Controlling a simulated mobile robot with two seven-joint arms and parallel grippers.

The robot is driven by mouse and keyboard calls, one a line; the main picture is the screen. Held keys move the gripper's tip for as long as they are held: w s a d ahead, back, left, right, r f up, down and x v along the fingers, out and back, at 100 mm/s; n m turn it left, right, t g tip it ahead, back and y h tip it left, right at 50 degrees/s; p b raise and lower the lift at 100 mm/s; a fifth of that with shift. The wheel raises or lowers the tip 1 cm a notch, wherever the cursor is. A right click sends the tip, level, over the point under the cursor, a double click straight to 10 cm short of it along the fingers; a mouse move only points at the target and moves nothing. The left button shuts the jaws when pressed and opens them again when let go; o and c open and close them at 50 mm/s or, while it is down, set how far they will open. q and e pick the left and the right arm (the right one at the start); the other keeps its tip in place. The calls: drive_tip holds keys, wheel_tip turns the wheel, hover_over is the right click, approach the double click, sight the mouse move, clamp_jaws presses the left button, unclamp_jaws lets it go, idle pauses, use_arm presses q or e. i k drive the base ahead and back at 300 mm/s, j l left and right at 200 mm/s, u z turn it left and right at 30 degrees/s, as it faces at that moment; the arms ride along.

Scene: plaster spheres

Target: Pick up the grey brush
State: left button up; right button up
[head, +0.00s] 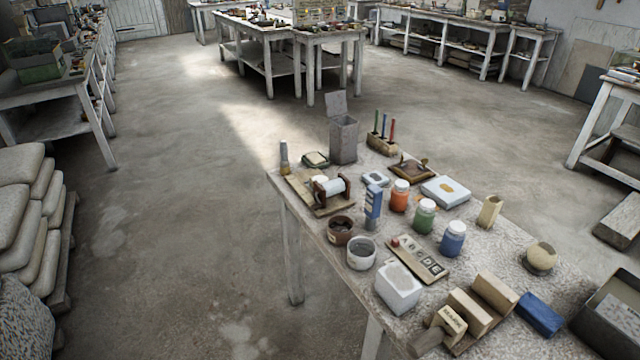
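A small upright grey object with a yellowish lower part (284,157) stands at the far left corner of the near table (330,236). It looks like the grey brush, but it is too small to be certain. It stands just behind a wooden board (301,193) with a white roll on it, and left of a small dark dish (315,159). Neither of my grippers is in view.
A grey lidded box (343,140), red, green and blue jars, a white block (398,288) and wooden blocks crowd the table. Stacked sacks (22,215) stand at the left. The concrete floor (170,240) left of the table is clear.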

sight(285, 164)
drive_tip(key=i+j, duration=0.35)
drive_tip(key=i+j+z, duration=0.3)
drive_tip(key=i+j, duration=0.5)
